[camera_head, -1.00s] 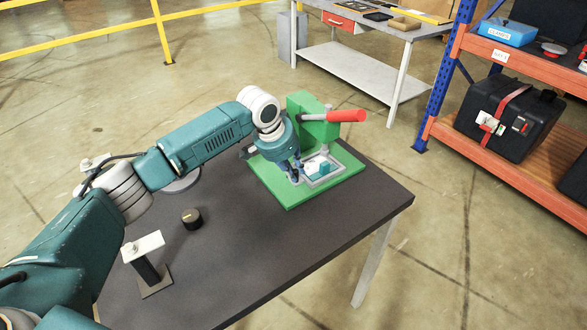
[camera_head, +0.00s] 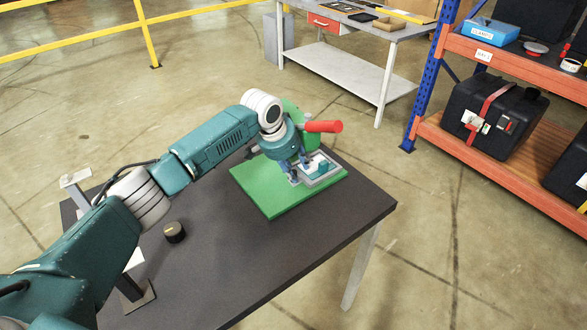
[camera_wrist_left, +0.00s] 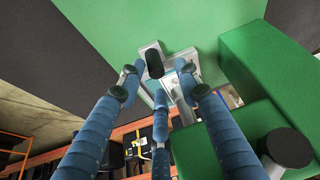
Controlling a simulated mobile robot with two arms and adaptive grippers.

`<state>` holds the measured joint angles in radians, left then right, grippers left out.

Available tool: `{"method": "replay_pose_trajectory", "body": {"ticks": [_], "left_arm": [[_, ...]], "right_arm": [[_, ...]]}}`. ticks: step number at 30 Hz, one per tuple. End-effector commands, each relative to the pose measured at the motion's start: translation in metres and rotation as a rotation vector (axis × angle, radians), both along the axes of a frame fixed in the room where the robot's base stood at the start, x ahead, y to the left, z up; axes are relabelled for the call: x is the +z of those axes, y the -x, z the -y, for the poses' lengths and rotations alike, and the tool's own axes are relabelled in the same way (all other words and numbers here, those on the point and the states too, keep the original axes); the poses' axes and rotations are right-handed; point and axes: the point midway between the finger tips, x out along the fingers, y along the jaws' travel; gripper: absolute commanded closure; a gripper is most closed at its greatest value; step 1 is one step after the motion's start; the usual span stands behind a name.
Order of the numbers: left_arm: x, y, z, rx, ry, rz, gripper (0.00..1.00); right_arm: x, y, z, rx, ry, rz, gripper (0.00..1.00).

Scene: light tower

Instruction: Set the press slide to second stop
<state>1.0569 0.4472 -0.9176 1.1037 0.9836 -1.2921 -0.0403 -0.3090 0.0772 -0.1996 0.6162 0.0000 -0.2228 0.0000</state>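The press has a green base plate (camera_head: 262,188), a green upright partly hidden behind my left arm, and a red handle (camera_head: 323,126). Its slide is a pale metal frame (camera_head: 327,175) with a teal block (camera_head: 323,168) at the plate's right side. My left gripper (camera_head: 300,176) points down beside the slide's left part, fingers spread. In the left wrist view its three fingers (camera_wrist_left: 159,82) are apart, around the line of sight to a black knob (camera_wrist_left: 154,64) on the slide's metal part (camera_wrist_left: 182,70). I cannot tell whether any finger touches. My right gripper is not in view.
The press stands on a dark table (camera_head: 230,250) with a black round knob (camera_head: 174,232) and a small metal stand (camera_head: 140,295) near my arm. Orange shelving (camera_head: 480,160) with black cases stands right. A grey workbench (camera_head: 345,75) is behind.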

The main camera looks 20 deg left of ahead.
Motion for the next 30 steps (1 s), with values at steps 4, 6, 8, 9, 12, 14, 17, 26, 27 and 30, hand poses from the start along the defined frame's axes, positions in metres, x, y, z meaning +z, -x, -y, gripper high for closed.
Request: {"method": "replay_pose_trajectory", "body": {"ticks": [4, 6, 8, 9, 12, 14, 17, 26, 27, 30], "left_arm": [[0.0, 0.002, -0.001, 0.001, -0.001, -0.004, 0.66], [0.005, 0.003, -0.001, -0.001, 0.001, -0.003, 0.66], [0.012, 0.006, -0.003, 0.0, -0.001, -0.003, 0.66], [0.018, 0.008, -0.004, 0.0, 0.0, -0.002, 0.66], [0.038, 0.014, -0.007, -0.002, 0.0, -0.001, 0.66], [0.05, 0.018, -0.01, -0.001, -0.001, -0.001, 0.66], [0.07, 0.025, -0.013, -0.002, -0.002, 0.001, 0.66], [0.107, 0.038, -0.019, -0.002, -0.002, -0.001, 0.66], [0.108, 0.039, -0.02, -0.001, -0.001, -0.002, 0.66], [0.11, 0.04, -0.02, -0.002, -0.002, -0.001, 0.66]], "right_arm": [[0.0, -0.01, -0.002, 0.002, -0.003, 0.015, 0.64], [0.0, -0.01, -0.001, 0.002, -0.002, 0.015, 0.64], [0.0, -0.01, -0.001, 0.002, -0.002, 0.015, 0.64], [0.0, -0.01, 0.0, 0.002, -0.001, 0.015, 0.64], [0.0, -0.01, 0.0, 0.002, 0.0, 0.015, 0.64], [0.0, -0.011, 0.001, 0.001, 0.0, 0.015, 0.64], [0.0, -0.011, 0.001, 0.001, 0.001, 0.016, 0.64], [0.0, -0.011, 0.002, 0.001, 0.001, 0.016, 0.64], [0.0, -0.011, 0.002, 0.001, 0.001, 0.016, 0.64], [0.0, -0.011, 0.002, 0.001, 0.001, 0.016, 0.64]]}}
